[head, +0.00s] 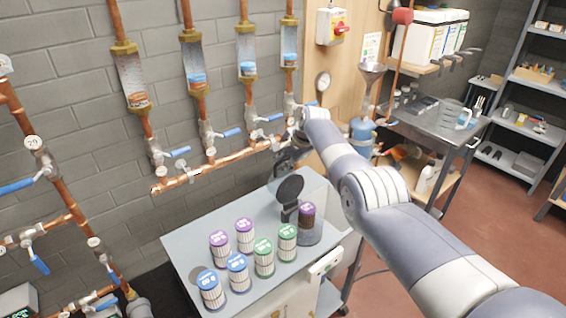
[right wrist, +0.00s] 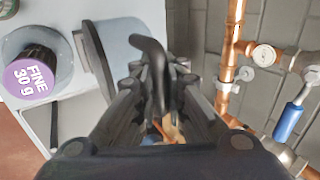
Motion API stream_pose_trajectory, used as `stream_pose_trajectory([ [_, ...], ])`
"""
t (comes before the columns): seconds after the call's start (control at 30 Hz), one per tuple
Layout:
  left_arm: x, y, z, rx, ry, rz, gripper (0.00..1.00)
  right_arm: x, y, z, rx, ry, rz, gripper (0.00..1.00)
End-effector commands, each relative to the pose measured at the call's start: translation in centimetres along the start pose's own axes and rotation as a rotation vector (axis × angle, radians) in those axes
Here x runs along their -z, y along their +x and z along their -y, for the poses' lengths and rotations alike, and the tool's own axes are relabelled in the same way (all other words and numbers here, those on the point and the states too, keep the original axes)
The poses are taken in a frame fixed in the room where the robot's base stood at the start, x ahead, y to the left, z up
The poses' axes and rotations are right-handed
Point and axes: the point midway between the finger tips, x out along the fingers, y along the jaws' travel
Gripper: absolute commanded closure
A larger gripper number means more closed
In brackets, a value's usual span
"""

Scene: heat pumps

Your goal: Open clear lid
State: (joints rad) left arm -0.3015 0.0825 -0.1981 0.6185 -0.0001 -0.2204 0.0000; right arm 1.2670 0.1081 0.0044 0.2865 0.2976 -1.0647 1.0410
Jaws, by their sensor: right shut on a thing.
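The lid is a round disc with a dark rim. In the head view the lid (head: 290,188) looks dark and stands steeply tilted up behind a brown filter with a purple cap (head: 307,213). In the right wrist view the lid (right wrist: 128,42) has a pale, bluish face, and a black curved handle (right wrist: 152,65) reaches between my fingers. My right gripper (head: 284,160) is just behind the lid; in the wrist view the right gripper (right wrist: 160,105) is shut on the handle. The fingers partly hide the grip. The purple-capped filter (right wrist: 35,78) sits uncovered in its round holder. My left gripper is not in view.
Several filters with purple, blue and green caps (head: 238,270) stand on the grey cabinet top (head: 185,250). Copper pipes with blue-handled valves (head: 215,150) run along the wall close behind my right gripper. A metal cart (head: 425,125) stands to the right.

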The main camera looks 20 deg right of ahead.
Motion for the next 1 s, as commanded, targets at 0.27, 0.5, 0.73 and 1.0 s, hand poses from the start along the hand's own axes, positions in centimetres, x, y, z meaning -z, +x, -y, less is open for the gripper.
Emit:
stream_pose_trajectory([
  [0.27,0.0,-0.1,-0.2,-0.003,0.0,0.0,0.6,0.6,-0.6,0.6,0.014,-0.007,-0.014,0.69],
  [0.5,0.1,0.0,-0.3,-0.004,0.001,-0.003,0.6,0.5,-0.3,0.3,0.007,-0.003,-0.01,0.69],
  [0.73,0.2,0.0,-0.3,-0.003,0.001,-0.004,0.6,0.5,-0.8,0.2,0.006,-0.003,-0.009,0.69],
  [1.0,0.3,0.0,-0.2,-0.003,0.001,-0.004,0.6,0.5,-2.7,0.3,0.009,-0.004,-0.012,0.69],
])
